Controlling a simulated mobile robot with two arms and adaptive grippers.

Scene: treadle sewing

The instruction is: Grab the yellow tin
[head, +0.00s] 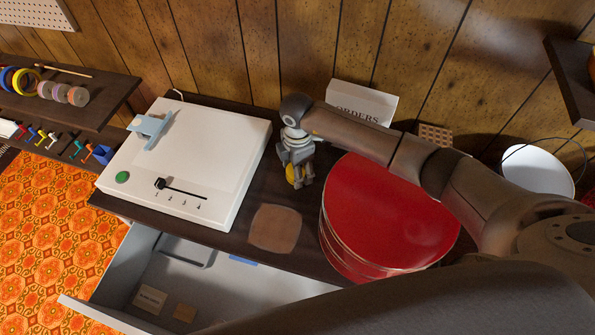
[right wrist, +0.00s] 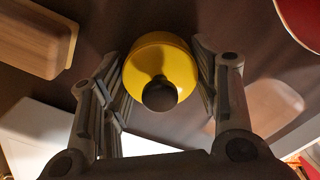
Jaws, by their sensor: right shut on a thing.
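The yellow tin (head: 292,177) is on or just above the dark bench top, between the white control box and the red drum. In the right wrist view the tin (right wrist: 150,62) is round, with a dark knob at its centre. My right gripper (head: 300,182) points down over it and hides most of it in the head view. In the right wrist view the fingers of my right gripper (right wrist: 163,90) are on both sides of the tin, shut on it. I cannot tell whether the tin touches the bench. My left gripper is not in view.
A white box (head: 215,140) with a green button and numbered slider stands left. A large red drum (head: 385,215) stands right. A white ORDERS box (head: 362,98) is behind. A brown pad (head: 275,228) lies in front. An open drawer (head: 225,290) is below.

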